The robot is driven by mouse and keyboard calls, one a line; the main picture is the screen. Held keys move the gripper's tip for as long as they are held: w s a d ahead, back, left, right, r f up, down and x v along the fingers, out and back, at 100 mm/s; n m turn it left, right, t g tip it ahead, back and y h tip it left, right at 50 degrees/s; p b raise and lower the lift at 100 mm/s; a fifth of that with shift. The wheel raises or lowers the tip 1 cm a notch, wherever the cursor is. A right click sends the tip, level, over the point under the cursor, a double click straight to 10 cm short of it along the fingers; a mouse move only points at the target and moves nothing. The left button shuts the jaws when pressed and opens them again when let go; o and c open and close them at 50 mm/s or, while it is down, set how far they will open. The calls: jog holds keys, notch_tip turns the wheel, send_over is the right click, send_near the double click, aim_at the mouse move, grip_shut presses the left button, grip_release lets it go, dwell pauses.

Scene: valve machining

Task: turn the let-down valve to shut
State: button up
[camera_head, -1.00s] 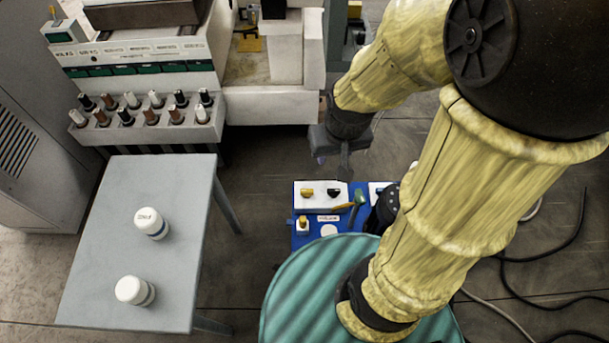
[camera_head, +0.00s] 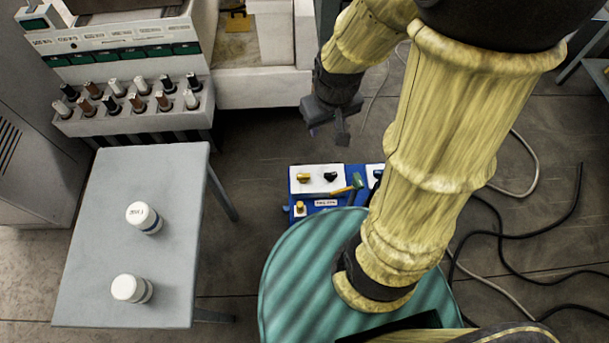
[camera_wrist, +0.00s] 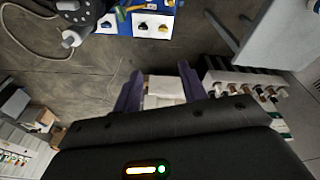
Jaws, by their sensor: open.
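A blue valve unit (camera_head: 287,208) stands low on the floor in the head view, partly hidden behind my arm and teal base. Its white top plate (camera_head: 318,174) carries a yellow knob (camera_head: 303,177) and a black knob (camera_head: 330,176). The labels are too small to read, so I cannot tell which is the let-down valve. The unit also shows at the top of the wrist view (camera_wrist: 172,25). My gripper (camera_head: 341,134) is open and empty, apart from the unit, beyond it.
A grey table (camera_head: 100,245) at left holds two white-lidded jars (camera_head: 144,217) (camera_head: 131,288). A machine with a tool rack (camera_head: 140,105) stands behind it. Cables (camera_head: 540,245) lie on the floor at right. Floor between table and unit is clear.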

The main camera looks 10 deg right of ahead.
aim_at(304, 175)
jog(key=w+d+f+n+y+b, duration=0.1)
jog(key=w+f+n+b, duration=0.3)
jog(key=f, duration=1)
jog(key=w+d+f+n+g+y+b, duration=0.1)
jog(key=w+f+n+b, duration=0.4)
jog(key=f, duration=0.9)
jog(key=w+d+f+n+y+b, duration=0.2)
jog(key=w+d+f+n+b, duration=0.2)
jog(key=w+f+b, duration=0.5)
notch_tip(304, 175, down, 6)
jog(key=shift+d+r+n+y, duration=0.15)
jog(key=shift+d+n+y, duration=0.25)
jog(key=shift+n, duration=0.3)
jog(key=b+x, duration=0.1)
jog(key=x, duration=0.7)
jog(key=b+x, duration=0.1)
jog(key=x, duration=0.8)
jog(key=shift+s+f, duration=0.2)
jog(key=shift+f, duration=0.05)
grip_shut()
